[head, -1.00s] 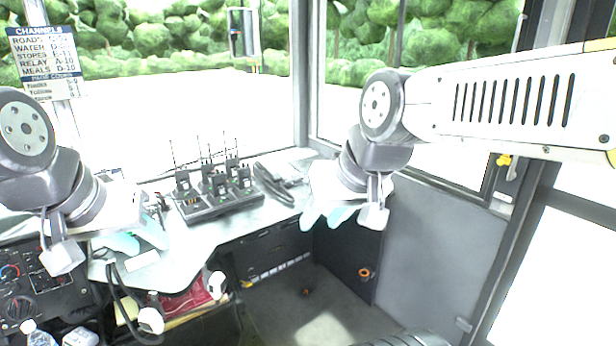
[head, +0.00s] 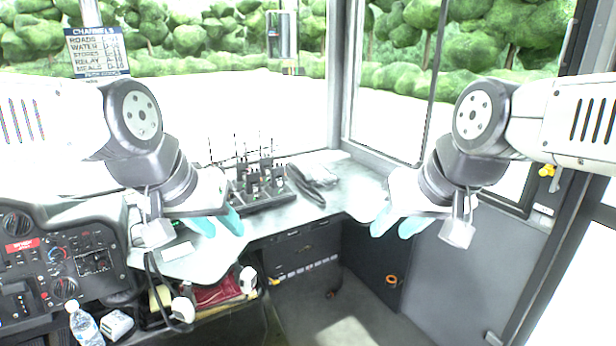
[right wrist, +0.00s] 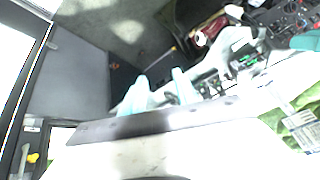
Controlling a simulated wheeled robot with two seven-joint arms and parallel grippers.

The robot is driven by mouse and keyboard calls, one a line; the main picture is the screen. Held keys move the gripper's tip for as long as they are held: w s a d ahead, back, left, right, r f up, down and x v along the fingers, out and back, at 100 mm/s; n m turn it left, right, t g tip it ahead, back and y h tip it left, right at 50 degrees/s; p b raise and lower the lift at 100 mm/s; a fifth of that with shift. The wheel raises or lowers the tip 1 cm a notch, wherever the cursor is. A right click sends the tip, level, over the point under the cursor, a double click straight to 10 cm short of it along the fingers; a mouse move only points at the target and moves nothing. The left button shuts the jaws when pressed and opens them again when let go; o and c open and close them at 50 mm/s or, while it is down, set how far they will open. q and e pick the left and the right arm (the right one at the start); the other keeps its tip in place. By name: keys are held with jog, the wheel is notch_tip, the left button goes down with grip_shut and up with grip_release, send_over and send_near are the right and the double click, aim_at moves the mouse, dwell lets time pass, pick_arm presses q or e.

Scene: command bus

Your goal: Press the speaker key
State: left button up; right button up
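I cannot single out the speaker key in these views. A black control panel (head: 75,262) with knobs, small switches and a red label (head: 22,245) is at the lower left of the head view. My left gripper (head: 218,226) is open and empty, with teal fingertips, above the grey counter, right of the panel. My right gripper (head: 399,226) is open and empty in the air, right of the counter's end. Its two spread fingers also show in the right wrist view (right wrist: 159,93).
Several handheld radios stand in a dark charging rack (head: 262,203) on the counter (head: 325,212), with a black handset (head: 306,184) beside it. A channels sign (head: 97,50) hangs at the window. A bottle (head: 84,327) and a shelf with red cloth (head: 218,294) are lower. The floor is mostly clear.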

grip_shut()
dwell(1.7)
